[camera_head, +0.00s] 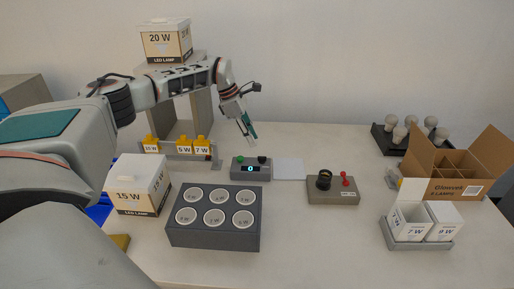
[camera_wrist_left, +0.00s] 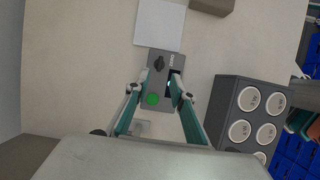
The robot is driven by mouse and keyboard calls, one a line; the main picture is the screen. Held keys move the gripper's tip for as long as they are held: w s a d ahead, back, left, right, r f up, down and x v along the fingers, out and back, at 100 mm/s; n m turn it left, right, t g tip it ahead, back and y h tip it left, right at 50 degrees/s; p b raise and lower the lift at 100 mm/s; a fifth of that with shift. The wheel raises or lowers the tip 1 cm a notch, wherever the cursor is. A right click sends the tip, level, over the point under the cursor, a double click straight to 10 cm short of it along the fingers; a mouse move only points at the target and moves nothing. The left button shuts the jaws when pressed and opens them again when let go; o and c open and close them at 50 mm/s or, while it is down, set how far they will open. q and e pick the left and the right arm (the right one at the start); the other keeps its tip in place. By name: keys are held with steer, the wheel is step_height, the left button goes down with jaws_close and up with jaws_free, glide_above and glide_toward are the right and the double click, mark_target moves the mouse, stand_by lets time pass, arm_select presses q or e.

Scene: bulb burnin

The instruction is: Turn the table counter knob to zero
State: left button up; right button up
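The table counter (camera_head: 250,173) is a small dark grey box near the middle of the table. It carries a green button (camera_head: 240,160), a black knob (camera_head: 262,159) and a lit display (camera_head: 250,169) that appears to read 0. My left gripper (camera_head: 249,136) is above and behind the counter, pointing down. In the left wrist view its two fingers (camera_wrist_left: 156,92) are apart with nothing between them. There the counter (camera_wrist_left: 150,90) lies beyond the fingertips, with the knob (camera_wrist_left: 159,64) just past them and the green button (camera_wrist_left: 152,99) between the fingers. My right gripper is not in view.
A dark block with several round sockets (camera_head: 214,237) stands in front of the counter. A white sheet (camera_head: 289,169) lies to its right, then a grey box with a black ring (camera_head: 333,196). An open carton (camera_head: 448,180) is far right.

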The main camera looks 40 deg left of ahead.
arm_select(q)
steer(key=v, duration=0.3)
steer(key=shift+a+r, duration=0.1)
steer(key=shift+r, duration=0.15)
steer(key=shift+s, duration=0.1)
stand_by(0.3)
